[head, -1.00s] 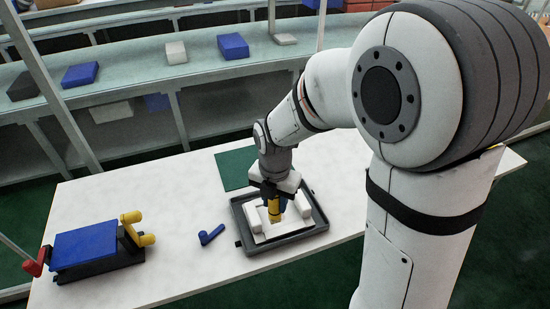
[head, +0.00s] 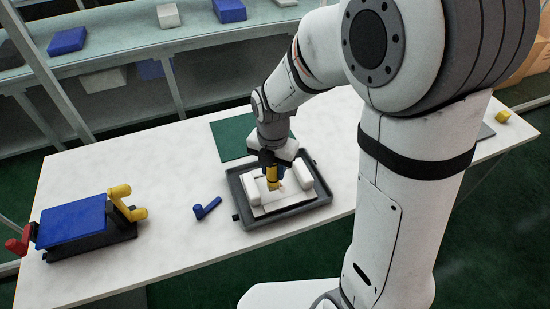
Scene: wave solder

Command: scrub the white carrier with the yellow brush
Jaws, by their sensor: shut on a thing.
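The white carrier (head: 296,196) lies in a dark grey tray (head: 262,220) on the white table. My gripper (head: 272,166) points down over the carrier, shut on the yellow brush (head: 272,179). The brush is upright, with its lower end at the carrier's middle, between the raised white blocks at its sides. I cannot tell whether the bristles touch the surface. The gripper's fingers are partly hidden by the wrist and look small here.
A blue handle-like piece (head: 206,208) lies left of the tray. A fixture with a blue plate (head: 72,224), a red knob and a yellow crank stands at the far left. A green mat (head: 230,138) lies behind the tray. A yellow piece (head: 503,117) sits at the right end.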

